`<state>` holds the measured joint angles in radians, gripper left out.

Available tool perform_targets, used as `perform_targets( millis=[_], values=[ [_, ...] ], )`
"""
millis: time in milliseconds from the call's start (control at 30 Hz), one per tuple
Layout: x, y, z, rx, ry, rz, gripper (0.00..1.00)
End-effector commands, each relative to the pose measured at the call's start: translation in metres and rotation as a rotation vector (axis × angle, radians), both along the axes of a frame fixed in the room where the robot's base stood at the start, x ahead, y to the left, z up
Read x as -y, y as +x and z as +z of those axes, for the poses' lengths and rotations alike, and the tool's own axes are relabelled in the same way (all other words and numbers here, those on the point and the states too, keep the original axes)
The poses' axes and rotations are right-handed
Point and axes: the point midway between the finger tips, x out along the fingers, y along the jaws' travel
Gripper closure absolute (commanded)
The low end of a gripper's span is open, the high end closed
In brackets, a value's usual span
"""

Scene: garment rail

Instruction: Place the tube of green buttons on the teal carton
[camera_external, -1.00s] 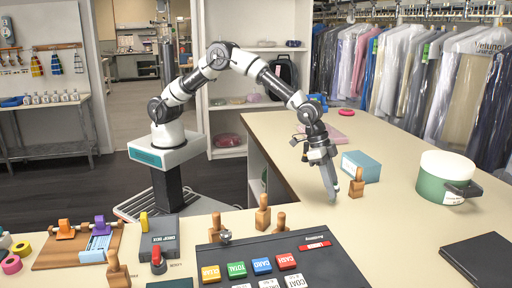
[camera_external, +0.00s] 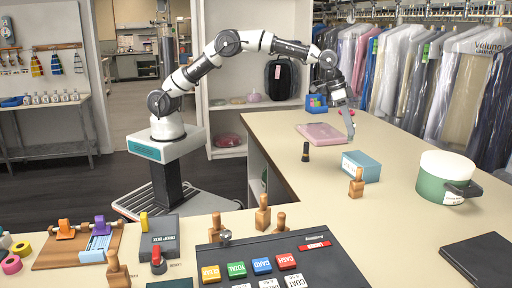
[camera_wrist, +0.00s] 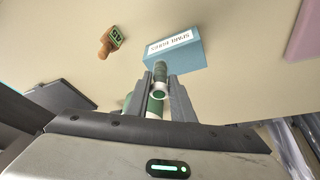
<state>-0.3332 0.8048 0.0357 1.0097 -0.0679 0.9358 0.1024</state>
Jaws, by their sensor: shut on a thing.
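The teal carton (camera_external: 361,168) stands on the counter and has a white label on its side. It also shows in the wrist view (camera_wrist: 185,52), ahead of my fingers. My gripper (camera_external: 350,136) is raised above the counter, behind and above the carton in the outside view. In the wrist view my gripper (camera_wrist: 160,85) is shut on a slim green tube (camera_wrist: 159,72). The tube's far end overlaps the carton's lower edge in that picture, but it appears held above, not resting. The tube cannot be made out in the outside view.
A wooden stamp (camera_external: 356,184) stands close in front of the carton. A small dark object (camera_external: 306,152) stands to its left. A pink folded item (camera_external: 320,133) lies behind. A green and white pot (camera_external: 445,178) stands right. Counter between them is clear.

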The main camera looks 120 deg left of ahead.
Motion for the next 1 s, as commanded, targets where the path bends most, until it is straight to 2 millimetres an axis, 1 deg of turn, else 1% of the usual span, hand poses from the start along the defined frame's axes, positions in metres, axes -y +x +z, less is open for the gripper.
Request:
perform_targets(
  millis=[33,100,200,300,367,500,667,900,1000],
  values=[
    [-0.021,-0.005,0.008,0.001,0.0,0.031,1.0],
    [-0.042,-0.011,0.014,0.0,0.001,0.063,1.0],
    [-0.062,-0.017,0.019,0.001,0.001,0.095,1.0],
    [-0.071,-0.021,0.016,-0.001,-0.001,0.11,1.0],
    [-0.074,-0.022,0.008,-0.003,-0.001,0.113,1.0],
    [-0.074,-0.022,-0.016,-0.003,-0.001,0.115,1.0],
    [-0.074,-0.021,-0.031,-0.001,0.0,0.114,1.0],
    [-0.074,-0.022,-0.069,-0.002,0.0,0.114,1.0],
    [-0.074,-0.021,-0.077,-0.001,0.0,0.113,1.0]
  ],
)
